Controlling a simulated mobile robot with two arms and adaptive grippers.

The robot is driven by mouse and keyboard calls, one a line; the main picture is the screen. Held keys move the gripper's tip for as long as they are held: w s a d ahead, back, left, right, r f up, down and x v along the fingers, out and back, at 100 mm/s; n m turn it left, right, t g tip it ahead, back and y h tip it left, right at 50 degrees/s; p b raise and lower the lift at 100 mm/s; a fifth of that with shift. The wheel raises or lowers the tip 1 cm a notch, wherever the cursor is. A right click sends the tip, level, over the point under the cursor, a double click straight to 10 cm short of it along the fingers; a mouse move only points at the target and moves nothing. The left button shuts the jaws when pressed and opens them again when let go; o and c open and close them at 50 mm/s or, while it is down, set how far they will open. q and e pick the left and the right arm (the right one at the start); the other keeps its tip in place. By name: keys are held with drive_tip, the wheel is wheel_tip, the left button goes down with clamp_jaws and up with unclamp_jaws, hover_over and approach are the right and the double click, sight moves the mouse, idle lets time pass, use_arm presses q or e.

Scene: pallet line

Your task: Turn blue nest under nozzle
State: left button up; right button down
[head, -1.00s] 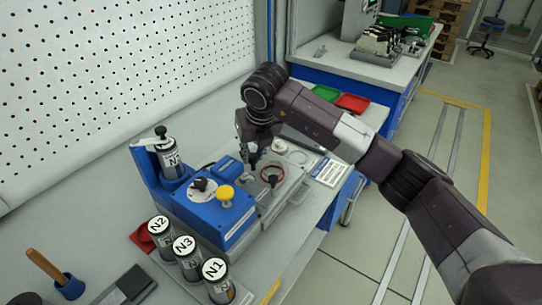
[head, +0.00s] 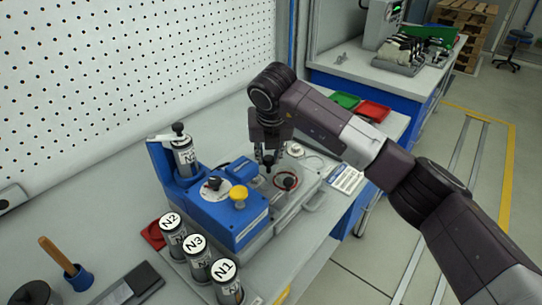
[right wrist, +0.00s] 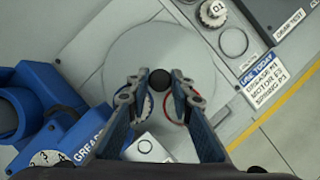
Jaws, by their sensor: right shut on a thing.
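A round grey turntable (right wrist: 150,65) shows in the right wrist view, with a black knob (right wrist: 160,80) on it. My right gripper (right wrist: 160,92) is shut on the knob; its arm comes in from the right in the head view, with the gripper (head: 268,162) pointing down. A red-ringed nest (head: 286,181) lies beside the gripper and shows partly behind a finger in the wrist view (right wrist: 175,109). A blue-edged nest (right wrist: 147,106) shows partly behind the other finger. The blue grease machine (head: 237,228) stands beside the turntable. I cannot make out its nozzle. My left gripper is not in view.
Canisters N2 (head: 173,240), N3 (head: 198,262) and N1 (head: 228,285) stand in front of the machine; another canister (head: 186,160) sits in its holder. Green (head: 344,100) and red (head: 373,111) trays lie behind. A printed card (head: 346,179) lies right of the turntable.

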drive_tip(key=shift+w+r, duration=0.1)
drive_tip(key=shift+r, duration=0.05)
drive_tip(key=c, duration=1.7)
unclamp_jaws()
drive_tip(key=v, duration=1.2)
drive_tip(key=shift+s+f, duration=0.2)
